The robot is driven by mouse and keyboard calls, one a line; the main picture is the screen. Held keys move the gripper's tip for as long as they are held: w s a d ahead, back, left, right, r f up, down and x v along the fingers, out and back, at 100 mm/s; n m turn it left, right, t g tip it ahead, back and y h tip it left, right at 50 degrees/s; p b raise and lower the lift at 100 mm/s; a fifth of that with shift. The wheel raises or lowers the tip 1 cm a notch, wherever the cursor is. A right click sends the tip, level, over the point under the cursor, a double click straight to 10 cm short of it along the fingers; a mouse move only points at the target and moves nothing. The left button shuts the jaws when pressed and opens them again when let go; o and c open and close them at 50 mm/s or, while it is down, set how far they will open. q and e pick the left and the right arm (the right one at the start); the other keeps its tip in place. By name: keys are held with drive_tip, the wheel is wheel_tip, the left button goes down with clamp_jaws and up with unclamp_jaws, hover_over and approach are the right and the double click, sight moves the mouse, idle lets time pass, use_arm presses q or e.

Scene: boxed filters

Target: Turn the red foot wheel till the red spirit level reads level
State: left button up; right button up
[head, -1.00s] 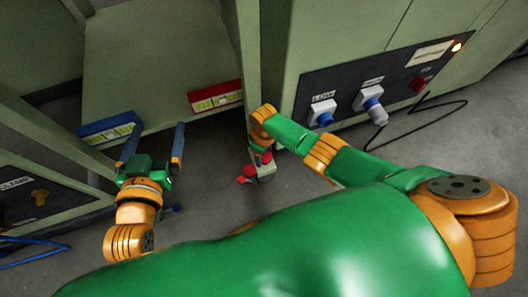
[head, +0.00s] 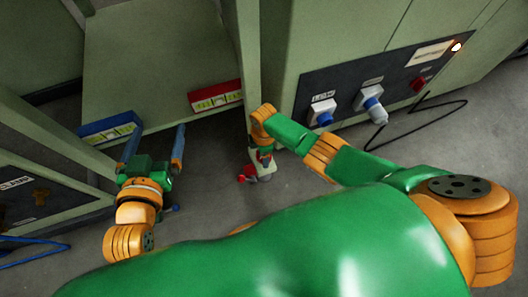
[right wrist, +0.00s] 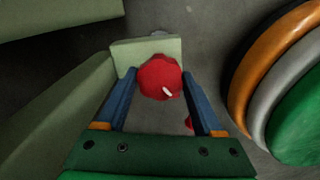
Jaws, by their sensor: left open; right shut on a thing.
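The red spirit level (head: 215,96) lies on the front edge of the shelf in the head view; its bubble is too small to read. The red foot wheel (right wrist: 160,77) is between the fingers of my right gripper (right wrist: 161,82) in the right wrist view. It has a white mark near its lower edge. My right gripper is shut on the wheel, at the foot of the cabinet post; in the head view my arm partly hides this. My left gripper (head: 155,143) is open and empty, with its fingers beside the blue spirit level (head: 108,127) at the shelf's left corner.
A dark panel with two plugs, one a white and blue plug (head: 322,111), and a red switch (head: 418,84) is on the right cabinet. A black cable (head: 425,111) lies on the floor. Another small red part (right wrist: 189,123) shows below the wheel.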

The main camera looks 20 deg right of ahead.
idle(0.5)
drive_tip(key=o, duration=1.4)
drive_tip(key=shift+c, duration=0.2)
drive_tip(key=shift+r+p, duration=0.75)
drive_tip(key=shift+r, duration=0.05)
wheel_tip(320, 180, up, 3)
drive_tip(key=p, duration=0.2)
drive_tip(key=shift+r+p, duration=0.15)
drive_tip(key=shift+p, duration=0.25)
wheel_tip(320, 180, up, 2)
drive_tip(key=shift+p, duration=0.8)
use_arm(q)
drive_tip(key=s+a+f+g+y, duration=0.1)
drive_tip(key=s+a+f+g, duration=0.1)
drive_tip(key=s+f+g, duration=0.3)
drive_tip(key=s+a+f+g+y, duration=0.1)
drive_tip(key=s+f+g, duration=0.5)
drive_tip(key=f, duration=0.8)
drive_tip(key=shift+s+a+f+n+g+y, duration=0.3)
drive_tip(key=shift+s+a, duration=0.5)
drive_tip(key=shift+s, duration=0.75)
use_arm(e)
drive_tip(key=shift+r, duration=0.1)
use_arm(q)
drive_tip(key=shift+r, duration=0.1)
